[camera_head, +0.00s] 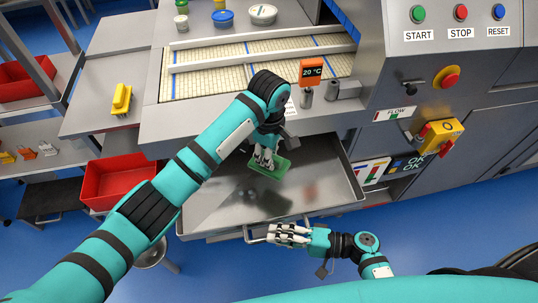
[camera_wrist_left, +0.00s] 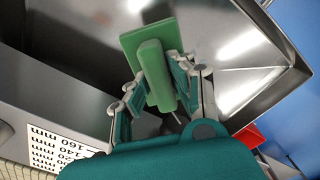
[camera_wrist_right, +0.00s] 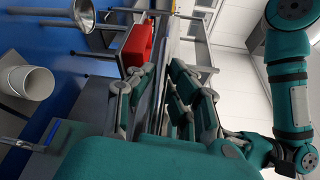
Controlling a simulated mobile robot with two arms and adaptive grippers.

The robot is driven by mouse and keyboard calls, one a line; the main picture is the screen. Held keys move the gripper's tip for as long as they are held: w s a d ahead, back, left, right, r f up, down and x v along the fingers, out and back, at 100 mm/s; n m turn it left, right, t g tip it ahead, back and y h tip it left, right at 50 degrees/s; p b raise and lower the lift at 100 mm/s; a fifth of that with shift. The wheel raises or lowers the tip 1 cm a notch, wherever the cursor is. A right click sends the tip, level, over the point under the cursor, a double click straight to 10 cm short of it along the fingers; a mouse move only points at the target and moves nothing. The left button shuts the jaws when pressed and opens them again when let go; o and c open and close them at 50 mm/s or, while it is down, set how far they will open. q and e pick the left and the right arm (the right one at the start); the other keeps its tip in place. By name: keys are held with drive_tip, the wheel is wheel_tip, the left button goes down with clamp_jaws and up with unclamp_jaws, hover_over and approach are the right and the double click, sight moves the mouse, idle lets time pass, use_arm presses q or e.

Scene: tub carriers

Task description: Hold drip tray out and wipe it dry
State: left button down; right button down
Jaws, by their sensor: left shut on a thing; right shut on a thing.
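The drip tray (camera_head: 325,185) is a wide, shallow metal tray, out from under the machine's front. It also fills the upper right of the left wrist view (camera_wrist_left: 220,40). My right gripper (camera_head: 280,234) is shut on the tray's handle (camera_head: 256,241) at its front edge. My left gripper (camera_head: 264,158) is shut on the grip of a green wiper pad (camera_head: 270,169), over the rear middle of the tray. The pad's flat plate and grip show in the left wrist view (camera_wrist_left: 154,70). I cannot tell whether it touches the tray floor. A darker patch shows on the tray; wetness is unclear.
A control panel (camera_head: 455,25) is at upper right. A white bucket (camera_wrist_right: 28,82) shows in the right wrist view.

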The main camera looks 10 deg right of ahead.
drive_tip(key=shift+s+f, duration=0.1)
drive_tip(key=shift+f, duration=0.05)
use_arm(q)
drive_tip(key=s+a, duration=0.2)
drive_tip(key=a, duration=0.6)
drive_tip(key=shift+w+d+f, duration=0.1)
drive_tip(key=shift+f, duration=1.9)
drive_tip(key=shift+w+d+f, duration=0.1)
drive_tip(key=shift+f, duration=1.85)
drive_tip(key=shift+s+f, duration=0.25)
drive_tip(key=shift+s, duration=1.6)
drive_tip(key=shift+w+r, duration=0.1)
drive_tip(key=shift+w, duration=1.8)
wheel_tip(320, 180, up, 8)
